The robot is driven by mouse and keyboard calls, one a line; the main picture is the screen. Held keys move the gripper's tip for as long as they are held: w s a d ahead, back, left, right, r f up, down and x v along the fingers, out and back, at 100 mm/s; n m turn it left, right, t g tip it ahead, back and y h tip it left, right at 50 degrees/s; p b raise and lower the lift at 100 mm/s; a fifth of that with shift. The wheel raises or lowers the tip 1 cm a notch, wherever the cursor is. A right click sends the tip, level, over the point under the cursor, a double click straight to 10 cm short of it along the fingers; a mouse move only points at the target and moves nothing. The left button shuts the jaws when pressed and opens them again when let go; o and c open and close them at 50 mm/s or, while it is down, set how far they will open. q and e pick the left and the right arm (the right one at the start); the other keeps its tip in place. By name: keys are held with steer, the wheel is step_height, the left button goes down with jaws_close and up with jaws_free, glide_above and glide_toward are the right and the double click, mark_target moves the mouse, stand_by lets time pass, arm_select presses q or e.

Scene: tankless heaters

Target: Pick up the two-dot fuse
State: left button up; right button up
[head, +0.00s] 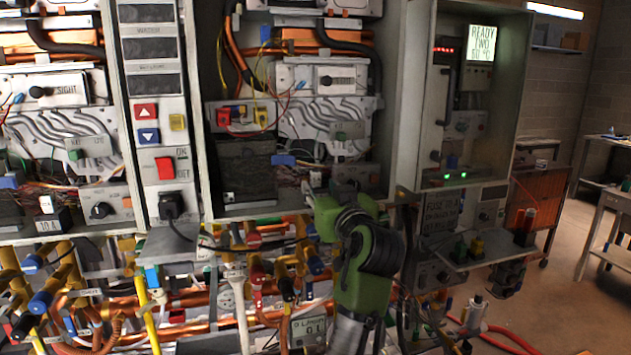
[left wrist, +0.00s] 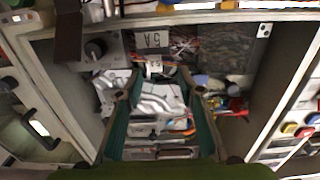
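My left gripper (head: 328,188) reaches into the lower right of the middle open cabinet. In the left wrist view its two teal fingers (left wrist: 157,86) stand apart, with the gap between them empty. A small white block with a dark mark (left wrist: 153,67), possibly a fuse, is just beyond the fingertips, in front of a dark box labelled 5 A (left wrist: 152,40). Its dots cannot be made out. In the head view my gripper hides this spot. Another white block (head: 46,203) sits on a black 10 A box (head: 47,221) in the left cabinet. My right gripper is not in view.
A grey panel with a dark knob (left wrist: 96,49) is beside the 5 A box. At right, a small shelf (head: 490,258) holds green and yellow pieces below a FUSE 10 A sign (head: 441,209). Copper pipes and valves fill the area below.

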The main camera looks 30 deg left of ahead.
mark_target(316, 179)
arm_select(q)
steer(key=x, duration=0.3)
steer(key=shift+p, duration=0.3)
steer(key=shift+w+r, duration=0.1)
steer(key=shift+w, duration=0.15)
steer(key=p+x, duration=0.3)
steer(key=x, duration=0.1)
steer(key=shift+w, duration=0.3)
steer(key=shift+w+a+f, duration=0.15)
steer(key=shift+f, duration=0.1)
jaws_close()
